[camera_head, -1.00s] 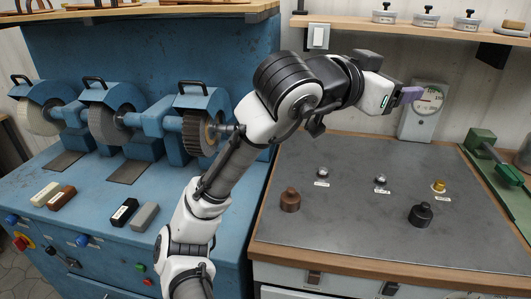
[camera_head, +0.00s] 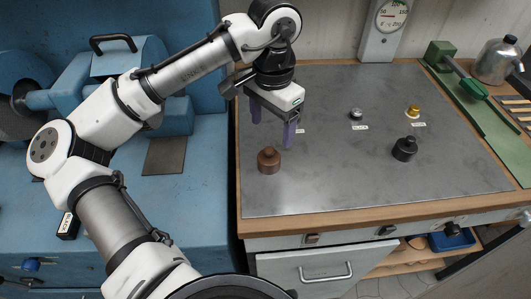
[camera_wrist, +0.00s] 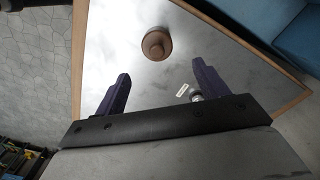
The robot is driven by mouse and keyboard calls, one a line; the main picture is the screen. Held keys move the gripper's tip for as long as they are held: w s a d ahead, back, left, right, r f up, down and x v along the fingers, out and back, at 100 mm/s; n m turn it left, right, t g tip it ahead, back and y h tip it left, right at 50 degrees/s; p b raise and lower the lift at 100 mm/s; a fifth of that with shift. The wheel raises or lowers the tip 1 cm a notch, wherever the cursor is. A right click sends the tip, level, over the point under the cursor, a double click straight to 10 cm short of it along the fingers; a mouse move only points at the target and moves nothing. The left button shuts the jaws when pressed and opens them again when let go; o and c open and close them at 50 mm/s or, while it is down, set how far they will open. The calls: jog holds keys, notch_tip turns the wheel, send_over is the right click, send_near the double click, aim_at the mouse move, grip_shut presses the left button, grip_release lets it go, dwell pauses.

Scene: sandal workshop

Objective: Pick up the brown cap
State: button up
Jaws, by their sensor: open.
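The brown cap (camera_head: 269,160) stands upright on the grey metal plate near its front left corner. In the wrist view the brown cap (camera_wrist: 156,43) lies beyond the fingertips, roughly between the lines of the two fingers. My gripper (camera_head: 272,130) is open and empty, its purple fingers pointing down behind the cap in the head view. It also shows in the wrist view (camera_wrist: 160,75) with the fingers wide apart. The cap is apart from both fingers.
A black cap (camera_head: 404,149) stands to the right on the plate (camera_head: 340,185). A silver knob (camera_head: 356,113) and a gold knob (camera_head: 413,112) sit behind labels. Another silver knob (camera_wrist: 194,95) is near one finger. A dial gauge (camera_head: 387,20) stands at the back. The plate's middle is clear.

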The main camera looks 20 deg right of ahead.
aim_at(270, 148)
notch_tip(270, 148, down, 4)
jog(key=shift+f, duration=0.2)
jog(key=shift+s+a+f+p, duration=0.1)
jog(key=shift+f+p, duration=0.35)
jog(key=shift+f, duration=0.9)
jog(key=shift+s+a+f+p, duration=0.1)
jog(key=shift+f+p, duration=0.3)
jog(key=shift+f, duration=0.9)
jog(key=c, duration=1)
jog(key=shift+r, duration=0.15)
